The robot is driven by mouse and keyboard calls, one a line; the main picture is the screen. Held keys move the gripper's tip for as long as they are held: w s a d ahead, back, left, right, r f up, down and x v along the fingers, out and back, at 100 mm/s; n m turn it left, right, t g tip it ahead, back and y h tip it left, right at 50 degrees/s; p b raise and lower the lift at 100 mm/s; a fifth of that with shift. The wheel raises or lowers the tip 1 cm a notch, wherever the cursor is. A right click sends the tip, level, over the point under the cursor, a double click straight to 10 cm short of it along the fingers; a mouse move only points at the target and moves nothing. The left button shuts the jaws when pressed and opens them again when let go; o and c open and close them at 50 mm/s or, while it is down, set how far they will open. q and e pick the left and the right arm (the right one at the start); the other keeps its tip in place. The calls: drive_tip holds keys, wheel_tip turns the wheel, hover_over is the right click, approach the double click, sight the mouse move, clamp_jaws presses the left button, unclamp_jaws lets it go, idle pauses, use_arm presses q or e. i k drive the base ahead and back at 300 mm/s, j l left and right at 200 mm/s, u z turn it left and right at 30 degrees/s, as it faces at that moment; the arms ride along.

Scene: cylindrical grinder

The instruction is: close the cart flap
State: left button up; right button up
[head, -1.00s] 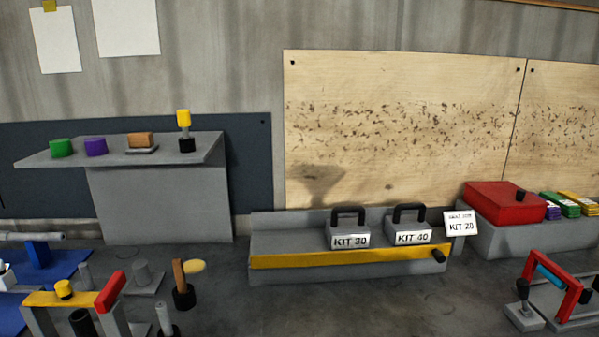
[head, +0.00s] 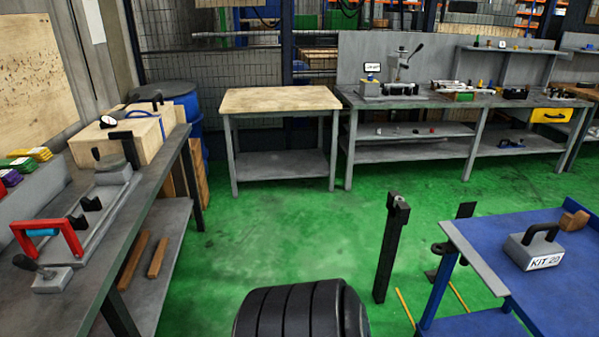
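A blue cart (head: 540,300) stands at the right, partly cut off by the picture's edge. A narrow grey plate (head: 474,258) runs along the left edge of its top and looks like the flap. It sticks out about level with the top; its hinge and any latch cannot be made out. A grey block (head: 534,246) with a black handle and a KIT label lies on the cart top, with a small brown block (head: 574,220) behind it. Neither gripper can be made out in the head view.
A black upright post (head: 392,248) stands left of the cart. A black ribbed cylinder (head: 300,312) fills the bottom middle. A grey bench (head: 150,205) with fixtures runs along the left. A wooden-topped table (head: 280,99) stands behind. Green floor (head: 250,235) lies open between.

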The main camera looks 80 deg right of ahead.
sight(469, 256)
drive_tip(key=z, duration=4.35)
